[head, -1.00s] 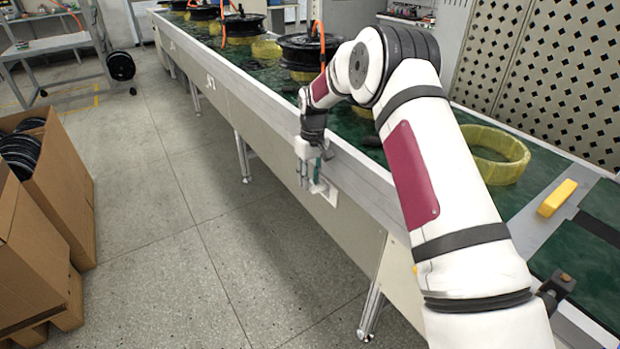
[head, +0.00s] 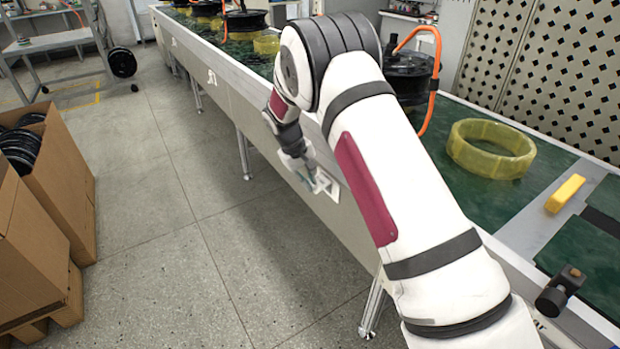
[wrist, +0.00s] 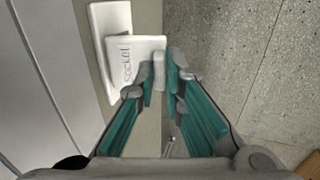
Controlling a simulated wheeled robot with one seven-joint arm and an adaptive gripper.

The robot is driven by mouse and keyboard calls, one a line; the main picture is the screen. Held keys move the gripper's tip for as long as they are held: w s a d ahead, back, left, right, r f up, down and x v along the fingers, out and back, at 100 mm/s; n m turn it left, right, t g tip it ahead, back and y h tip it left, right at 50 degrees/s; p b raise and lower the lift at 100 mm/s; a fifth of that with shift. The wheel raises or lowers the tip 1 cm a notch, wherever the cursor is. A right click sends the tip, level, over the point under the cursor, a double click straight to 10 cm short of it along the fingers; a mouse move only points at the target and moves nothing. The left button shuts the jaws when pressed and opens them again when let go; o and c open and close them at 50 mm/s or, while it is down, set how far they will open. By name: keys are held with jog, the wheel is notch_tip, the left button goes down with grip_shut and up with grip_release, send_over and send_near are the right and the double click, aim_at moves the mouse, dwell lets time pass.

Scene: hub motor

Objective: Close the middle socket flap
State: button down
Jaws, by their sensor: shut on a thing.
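The middle socket is a white plate (wrist: 108,18) on the side of the conveyor bench. It also shows in the head view (head: 328,184). Its white flap (wrist: 128,58), marked "socket", stands out from the plate, partly open. My gripper (wrist: 160,78) has its teal-padded fingers close together at the flap's right edge, shut on a small pale part of the flap between the tips. In the head view my gripper (head: 303,172) reaches the socket from the left, tilted. My arm and fingers hide part of the contact.
The conveyor bench (head: 235,95) runs along the arm, with hub motors, a yellow ring (head: 490,148) and a yellow block (head: 565,193) on top. Another white socket (head: 211,77) is farther along its side. Cardboard boxes (head: 38,215) stand at left. The floor between is clear.

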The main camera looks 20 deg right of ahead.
jog(key=f+t+h+b, duration=0.1)
jog(key=f+h+b, duration=0.1)
jog(key=h+b, duration=0.2)
jog(key=d+f+t+h+b, duration=0.1)
jog(key=f+h+b, duration=0.2)
jog(key=h+b, duration=0.1)
jog(key=d+f+t+h+b, duration=0.1)
jog(key=f+t+h+b, duration=0.1)
jog(key=h+b, duration=0.2)
jog(key=shift+w+f+h+b, duration=0.3)
jog(key=shift+f+h+b, duration=0.1)
jog(key=shift+b, duration=0.1)
jog(key=shift+d+h+b, duration=0.15)
jog(key=shift+h+b, duration=0.3)
jog(key=shift+h, duration=0.05)
jog(key=shift+d, duration=0.1)
jog(key=c, duration=1.7)
grip_release()
jog(key=shift+w, duration=0.1)
jog(key=v, duration=1.2)
